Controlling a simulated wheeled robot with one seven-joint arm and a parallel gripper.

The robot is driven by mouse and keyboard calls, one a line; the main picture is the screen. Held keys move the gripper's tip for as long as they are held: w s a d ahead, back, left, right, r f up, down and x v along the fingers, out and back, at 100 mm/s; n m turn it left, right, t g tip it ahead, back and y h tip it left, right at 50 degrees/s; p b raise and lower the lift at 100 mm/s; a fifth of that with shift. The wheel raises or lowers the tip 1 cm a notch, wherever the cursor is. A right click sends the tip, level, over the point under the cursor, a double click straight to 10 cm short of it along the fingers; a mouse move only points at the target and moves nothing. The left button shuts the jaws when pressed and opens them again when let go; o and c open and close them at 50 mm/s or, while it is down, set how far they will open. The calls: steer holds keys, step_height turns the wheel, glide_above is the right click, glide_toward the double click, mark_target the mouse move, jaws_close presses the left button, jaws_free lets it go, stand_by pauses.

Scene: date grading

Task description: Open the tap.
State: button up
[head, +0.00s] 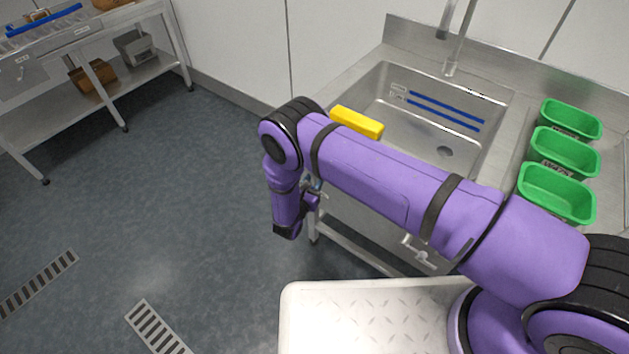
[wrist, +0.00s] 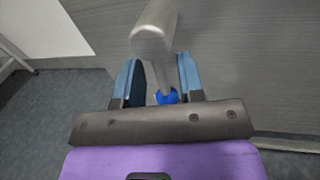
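A steel spout (head: 457,45) rises behind the sink basin (head: 372,80) in the head view. My gripper (wrist: 163,92) shows in the wrist view with its two blue fingers apart. A grey rounded bar (wrist: 153,38) with a blunt end reaches in from the top, over and between the fingers. A small blue round part (wrist: 167,97) sits below it between the fingertips. These look like part of a tap handle, but I cannot tell for certain. I cannot see firm contact with either finger. In the head view my gripper (head: 315,187) hangs by the sink's front left, partly hidden by my arm.
A yellow block (head: 357,122) lies at the sink's edge behind my arm. Several green bins (head: 556,192) stand on the counter at right. A small metal fitting (head: 418,252) shows below the sink. A steel shelf table (head: 150,65) stands far left; the floor between is clear.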

steer(key=shift+w+d, duration=0.25)
steer(key=shift+w, duration=0.2)
jaws_close()
